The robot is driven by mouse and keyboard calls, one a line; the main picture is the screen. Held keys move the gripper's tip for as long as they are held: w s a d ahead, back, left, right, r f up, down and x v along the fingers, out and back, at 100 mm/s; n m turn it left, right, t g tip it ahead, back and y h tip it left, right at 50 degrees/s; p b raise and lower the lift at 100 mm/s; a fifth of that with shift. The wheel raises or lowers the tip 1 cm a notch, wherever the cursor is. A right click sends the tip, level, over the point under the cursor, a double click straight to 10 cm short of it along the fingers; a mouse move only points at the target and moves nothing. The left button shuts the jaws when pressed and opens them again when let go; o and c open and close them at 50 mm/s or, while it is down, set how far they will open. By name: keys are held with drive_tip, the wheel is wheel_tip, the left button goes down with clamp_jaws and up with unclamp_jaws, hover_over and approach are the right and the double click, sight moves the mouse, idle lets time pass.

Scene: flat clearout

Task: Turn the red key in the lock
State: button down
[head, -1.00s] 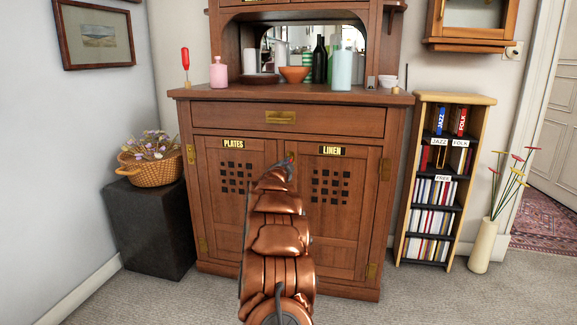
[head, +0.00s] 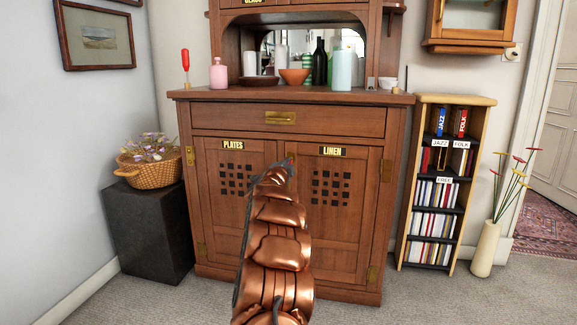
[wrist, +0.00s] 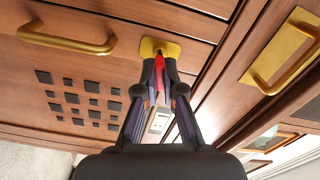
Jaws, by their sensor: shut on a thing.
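The red key (wrist: 159,64) stands in a brass lock plate (wrist: 171,46) on the wooden cabinet (head: 290,122), seen in the wrist view. My gripper (wrist: 160,72) has its two dark fingers closed around the key, one on each side. The key's turn angle is hard to tell, as the fingers cover most of it. In the head view my gripper (head: 289,163) is at the seam between the PLATES door (head: 225,235) and the LINEN door (head: 335,235), near their top. My arm hides the lock there.
A brass drawer handle (head: 281,118) is above the doors. Bottles and bowls stand on the cabinet top, with a red-handled tool (head: 185,62) at its left. A black pedestal with a basket (head: 150,171) is left, a narrow shelf (head: 399,235) and vase (head: 485,248) right.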

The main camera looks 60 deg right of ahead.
drive_tip(key=shift+m, duration=1.4)
drive_tip(key=shift+w+a+m, duration=0.1)
drive_tip(key=shift+m, duration=0.3)
drive_tip(key=c, duration=1.2)
unclamp_jaws()
drive_tip(key=shift+v, duration=5.95)
